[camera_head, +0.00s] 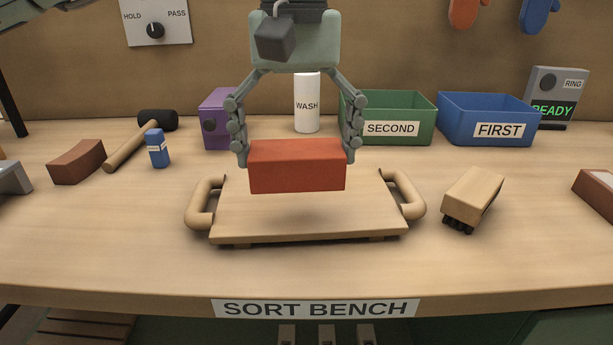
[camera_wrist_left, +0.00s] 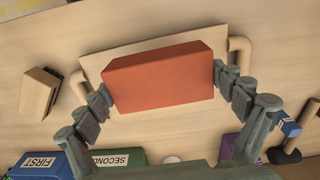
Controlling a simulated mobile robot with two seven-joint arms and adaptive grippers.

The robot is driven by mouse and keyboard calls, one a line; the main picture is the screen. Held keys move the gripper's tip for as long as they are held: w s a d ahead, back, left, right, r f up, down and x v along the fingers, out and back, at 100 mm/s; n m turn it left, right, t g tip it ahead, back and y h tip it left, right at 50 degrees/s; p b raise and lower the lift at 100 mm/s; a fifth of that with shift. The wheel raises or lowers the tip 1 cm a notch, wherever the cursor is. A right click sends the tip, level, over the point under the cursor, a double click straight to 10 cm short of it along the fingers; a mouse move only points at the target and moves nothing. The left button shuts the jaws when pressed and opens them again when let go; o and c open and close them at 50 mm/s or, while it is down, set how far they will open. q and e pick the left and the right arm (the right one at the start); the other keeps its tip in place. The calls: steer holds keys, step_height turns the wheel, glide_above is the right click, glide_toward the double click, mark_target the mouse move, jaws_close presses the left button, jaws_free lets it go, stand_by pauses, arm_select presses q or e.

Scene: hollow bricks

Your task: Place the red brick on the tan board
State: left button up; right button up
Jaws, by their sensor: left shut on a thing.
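The red brick (camera_head: 297,166) is held level between the fingers of my left gripper (camera_head: 296,158), one finger at each end. It hangs above the tan board (camera_head: 310,228), with a soft shadow on the board below and a gap under it. The board has a rounded handle at its left and right ends and lies flat on the bench. In the left wrist view the red brick (camera_wrist_left: 158,78) is between the fingers and covers much of the board (camera_wrist_left: 125,47). My right gripper is not in view.
A brush (camera_head: 472,198) lies right of the board. A brown brick (camera_head: 76,161), a mallet (camera_head: 132,146) and a small blue bottle (camera_head: 157,148) are at left. Behind stand a purple box (camera_head: 216,118), a white WASH cylinder (camera_head: 307,103), green SECOND bin (camera_head: 412,104) and blue FIRST bin (camera_head: 490,106).

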mark_target(308, 154)
arm_select(q)
steer(key=w+f, duration=0.1)
steer(key=w+d, duration=0.1)
steer(key=shift+w+d+f, duration=0.15)
steer(key=shift+w+f, duration=0.2)
steer(key=shift+w, duration=0.05)
step_height(308, 154, down, 4)
steer(key=shift+r, duration=0.2)
steer(key=shift+f, duration=0.25)
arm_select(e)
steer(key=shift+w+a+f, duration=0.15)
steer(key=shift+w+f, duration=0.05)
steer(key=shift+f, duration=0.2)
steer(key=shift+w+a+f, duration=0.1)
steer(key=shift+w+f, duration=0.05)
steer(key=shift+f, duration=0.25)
arm_select(q)
steer(key=shift+f, duration=0.1)
